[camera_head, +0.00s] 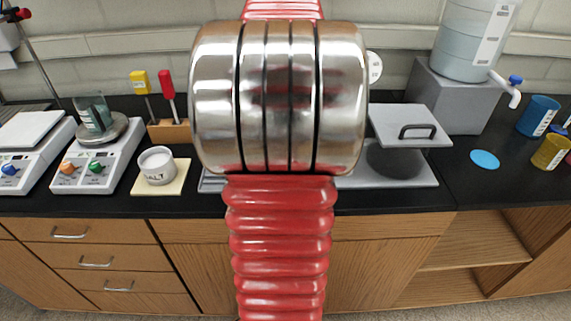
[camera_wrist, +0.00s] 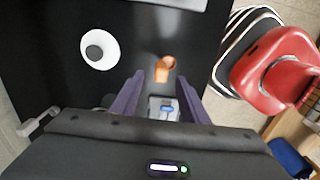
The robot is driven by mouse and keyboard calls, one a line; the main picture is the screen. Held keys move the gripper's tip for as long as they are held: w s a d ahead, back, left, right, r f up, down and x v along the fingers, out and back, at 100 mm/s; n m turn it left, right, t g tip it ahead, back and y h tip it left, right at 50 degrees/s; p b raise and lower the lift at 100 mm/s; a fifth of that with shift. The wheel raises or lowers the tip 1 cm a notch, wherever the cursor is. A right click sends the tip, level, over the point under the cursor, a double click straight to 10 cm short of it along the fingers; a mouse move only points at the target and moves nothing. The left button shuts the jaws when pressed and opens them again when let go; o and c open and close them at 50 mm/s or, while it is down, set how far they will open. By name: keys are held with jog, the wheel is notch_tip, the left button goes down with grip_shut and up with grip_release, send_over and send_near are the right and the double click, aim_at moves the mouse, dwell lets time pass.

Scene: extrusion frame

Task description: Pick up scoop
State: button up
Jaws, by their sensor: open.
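My gripper (camera_wrist: 161,78) is open in the wrist view, with two purple fingers apart over the black surface. A small orange-brown piece (camera_wrist: 164,68) shows between and just beyond the fingertips; it may be the scoop, but its shape is too small to tell. A small pale block with a blue patch (camera_wrist: 164,109) shows between the fingers, nearer the palm. In the head view, a red-handled tool (camera_head: 168,84) and a yellow-topped tool (camera_head: 139,82) stand upright in a wooden holder (camera_head: 169,131). My gripper does not show there; my red and metal arm hides the middle bench.
A white round piece with a dark centre (camera_wrist: 98,50) lies left of my fingers.

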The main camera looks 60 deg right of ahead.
jog(key=shift+f, duration=0.1)
jog(key=shift+a+f, duration=0.1)
jog(key=shift+f, duration=2.45)
jog(key=shift+c, duration=0.6)
grip_shut()
